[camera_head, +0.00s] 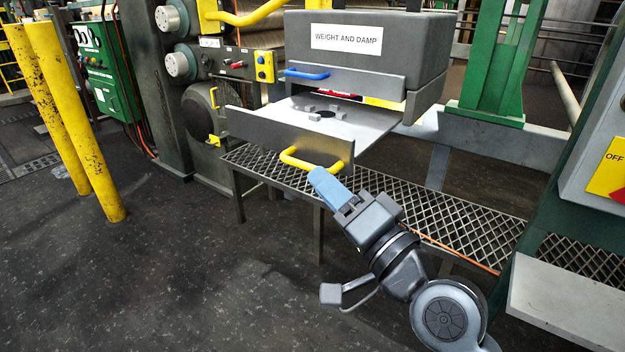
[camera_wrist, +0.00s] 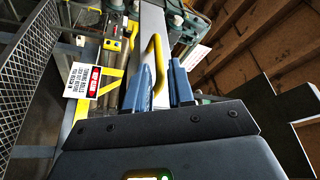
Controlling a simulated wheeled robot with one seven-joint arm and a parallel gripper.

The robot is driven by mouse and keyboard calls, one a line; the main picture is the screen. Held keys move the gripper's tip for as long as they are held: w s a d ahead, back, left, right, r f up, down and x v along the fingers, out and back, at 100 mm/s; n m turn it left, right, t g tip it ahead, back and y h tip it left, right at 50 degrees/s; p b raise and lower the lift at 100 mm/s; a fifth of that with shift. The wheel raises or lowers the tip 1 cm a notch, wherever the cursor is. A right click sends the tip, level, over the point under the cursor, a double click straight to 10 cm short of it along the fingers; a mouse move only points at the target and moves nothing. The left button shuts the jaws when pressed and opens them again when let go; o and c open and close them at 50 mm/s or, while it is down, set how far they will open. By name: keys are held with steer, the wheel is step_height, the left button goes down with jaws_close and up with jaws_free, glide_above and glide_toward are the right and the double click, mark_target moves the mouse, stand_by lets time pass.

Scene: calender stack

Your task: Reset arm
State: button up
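My gripper (camera_head: 318,172) is at the front of a pulled-out grey drawer (camera_head: 290,137), below a dark box labelled "WEIGHT AND DAMP" (camera_head: 346,38). Its blue fingertips overlap the right end of the drawer's yellow handle (camera_head: 297,160) in the head view. In the wrist view my two blue fingers (camera_wrist: 160,64) stand apart, with the yellow handle (camera_wrist: 155,52) showing in the gap between them. The fingers look open; whether either touches the handle cannot be told. The drawer holds a flat plate with a dark round hole and small blocks around it.
A metal mesh step (camera_head: 450,220) runs under the drawer and to the right. A blue handle (camera_head: 306,73) sits above the drawer. A green post and grey panel with a yellow "OFF" sign (camera_head: 610,180) stand right. Yellow posts (camera_head: 75,120) stand left. The dark floor at left is clear.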

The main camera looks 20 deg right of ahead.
steer(key=shift+s+d+f, duration=0.1)
steer(key=shift+s+d, duration=0.05)
steer(key=shift+s, duration=0.4)
steer(key=shift+f, duration=0.1)
steer(key=s+d+f+n+g+h, duration=0.1)
steer(key=s+d+f+h, duration=0.15)
steer(key=s+f, duration=0.55)
steer(key=s+d+f+g+h, duration=0.1)
steer(key=s+f+h, duration=0.2)
steer(key=s+f, duration=0.5)
steer(key=s+d+r+n+g, duration=0.1)
steer(key=s+n, duration=0.2)
steer(key=s, duration=0.7)
steer(key=s+d+r+n+g, duration=0.1)
steer(key=s+n, duration=0.3)
steer(key=s, duration=0.7)
steer(key=shift+s+g+h, duration=0.2)
steer(key=shift+g+h, duration=0.1)
steer(key=shift+h, duration=0.15)
